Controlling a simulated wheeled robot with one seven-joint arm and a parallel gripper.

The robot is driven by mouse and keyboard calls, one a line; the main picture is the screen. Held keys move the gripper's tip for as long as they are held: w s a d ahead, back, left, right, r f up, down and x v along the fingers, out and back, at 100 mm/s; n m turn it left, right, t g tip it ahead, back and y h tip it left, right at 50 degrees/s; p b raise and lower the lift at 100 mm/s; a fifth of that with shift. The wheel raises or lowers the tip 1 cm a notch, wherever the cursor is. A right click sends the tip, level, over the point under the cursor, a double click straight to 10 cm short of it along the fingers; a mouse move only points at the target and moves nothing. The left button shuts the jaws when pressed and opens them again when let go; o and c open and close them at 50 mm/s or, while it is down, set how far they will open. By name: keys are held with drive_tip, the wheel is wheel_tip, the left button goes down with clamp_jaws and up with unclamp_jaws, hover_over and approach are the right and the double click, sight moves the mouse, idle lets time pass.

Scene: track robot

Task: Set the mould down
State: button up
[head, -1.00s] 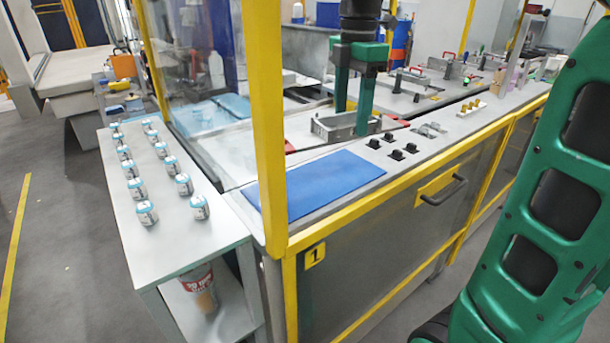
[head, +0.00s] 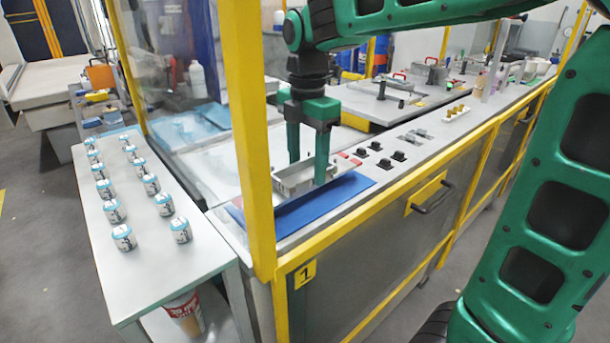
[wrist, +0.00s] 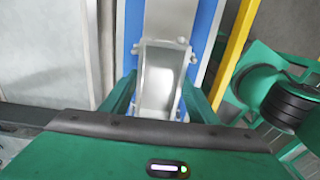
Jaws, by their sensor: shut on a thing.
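The mould (head: 290,184) is a grey metal rectangular tray with raised walls. My gripper (head: 307,170) points down with one finger on each long side of it, shut on it. The mould is level over the blue mat (head: 342,195) at the near end of the bench; I cannot tell if it touches the mat. In the wrist view the mould (wrist: 160,75) lies between my gripper's fingers (wrist: 155,95), with the blue mat (wrist: 204,30) showing on both sides. The mould hides part of the mat.
A yellow post (head: 247,140) stands close, left of the mould. Black knobs (head: 385,163) sit on the bench to the right. A side table (head: 150,270) at left carries several small jars (head: 123,237). A yellow-framed bench front (head: 380,225) faces me.

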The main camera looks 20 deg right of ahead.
sight(307, 176)
drive_tip(key=shift+f, duration=1.45)
drive_tip(key=shift+f, duration=0.1)
drive_tip(key=o, duration=1.7)
drive_tip(key=shift+c, duration=0.2)
wheel_tip(307, 176, up, 12)
